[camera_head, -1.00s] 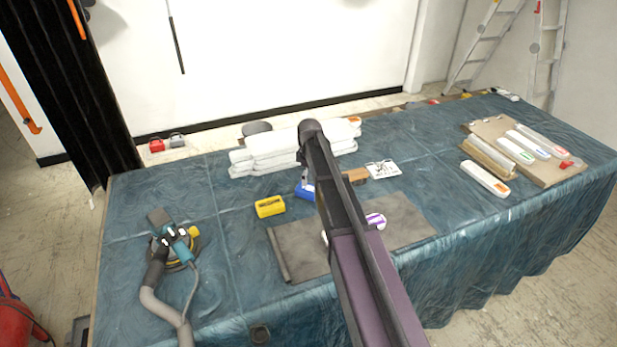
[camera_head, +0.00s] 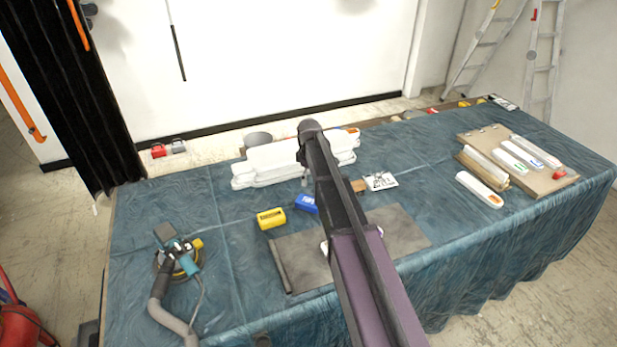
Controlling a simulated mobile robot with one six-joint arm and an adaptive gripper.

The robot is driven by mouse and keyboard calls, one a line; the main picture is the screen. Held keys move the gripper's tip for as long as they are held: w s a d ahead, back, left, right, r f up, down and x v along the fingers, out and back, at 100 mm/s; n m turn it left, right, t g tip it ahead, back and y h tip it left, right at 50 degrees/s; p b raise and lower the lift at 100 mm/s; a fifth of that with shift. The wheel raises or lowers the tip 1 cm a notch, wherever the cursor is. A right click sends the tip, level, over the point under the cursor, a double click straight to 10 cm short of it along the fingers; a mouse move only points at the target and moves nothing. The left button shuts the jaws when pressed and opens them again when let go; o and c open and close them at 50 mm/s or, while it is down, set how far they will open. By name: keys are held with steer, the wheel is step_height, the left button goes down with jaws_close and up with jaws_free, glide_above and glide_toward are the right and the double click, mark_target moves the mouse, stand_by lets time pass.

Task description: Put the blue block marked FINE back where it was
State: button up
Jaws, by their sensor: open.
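The blue block (camera_head: 306,203) lies on the blue-green cloth of the table, just right of a yellow block (camera_head: 271,218). My arm hides its right part, and its FINE marking is too small to read. My gripper (camera_head: 305,183) is almost wholly hidden behind my arm; a small grey part shows just above the blue block. The gripper is open; whether it touches the block cannot be told.
A grey mat (camera_head: 405,232) lies in front, with a white item partly behind my arm. Stacked white pieces (camera_head: 262,168) stand behind. A small brown block and white card (camera_head: 381,181) lie right. A sander (camera_head: 178,260) lies left; a board (camera_head: 545,180) with long pieces lies far right.

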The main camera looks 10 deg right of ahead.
steer(key=shift+s, duration=0.1)
stand_by(0.5)
steer(key=s+m, duration=1.1)
steer(key=s, duration=1.7)
